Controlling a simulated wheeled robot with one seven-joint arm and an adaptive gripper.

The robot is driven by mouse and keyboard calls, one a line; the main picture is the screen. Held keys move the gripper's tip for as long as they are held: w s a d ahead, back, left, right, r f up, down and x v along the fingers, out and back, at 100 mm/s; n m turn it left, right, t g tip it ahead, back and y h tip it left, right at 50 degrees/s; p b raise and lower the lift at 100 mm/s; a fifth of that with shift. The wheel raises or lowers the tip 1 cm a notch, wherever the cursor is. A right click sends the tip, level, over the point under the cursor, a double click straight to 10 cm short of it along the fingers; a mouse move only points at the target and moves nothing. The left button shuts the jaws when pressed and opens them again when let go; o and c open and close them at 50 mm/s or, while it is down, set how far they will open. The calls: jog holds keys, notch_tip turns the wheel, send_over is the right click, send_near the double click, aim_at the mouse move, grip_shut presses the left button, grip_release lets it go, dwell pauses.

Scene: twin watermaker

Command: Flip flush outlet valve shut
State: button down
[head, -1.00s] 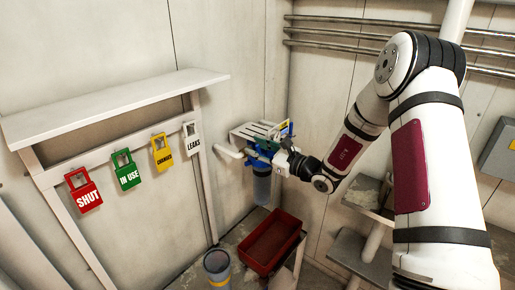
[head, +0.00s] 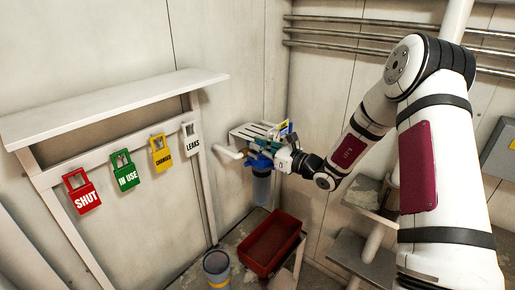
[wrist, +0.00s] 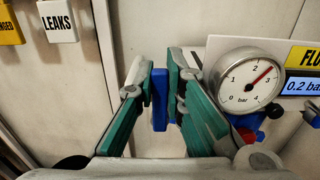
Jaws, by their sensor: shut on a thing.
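My gripper (wrist: 161,88) shows in the wrist view with green-padded fingers on both sides of a blue upright lever (wrist: 160,100), the likely valve handle. It is shut on this lever. The valve body behind it is hidden. In the head view my gripper (head: 283,157) is at the blue fittings (head: 258,161) above a filter housing (head: 261,188), under the white panel. The lever cannot be made out there. A round pressure gauge (wrist: 247,82) is right of the fingers, with a red-and-blue fitting (wrist: 248,127) below it.
A display (wrist: 303,86) reads 0.2 at the wrist view's right edge. Red (head: 82,192), green (head: 125,172), yellow (head: 161,153) and white (head: 191,138) tags hang on the left frame. A red tray (head: 268,262) and a grey cylinder (head: 217,268) are below.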

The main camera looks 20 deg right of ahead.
dwell(0.3)
jog(key=c, duration=1.6)
grip_release()
jog(key=shift+d, duration=0.1)
jog(key=shift+c, duration=0.2)
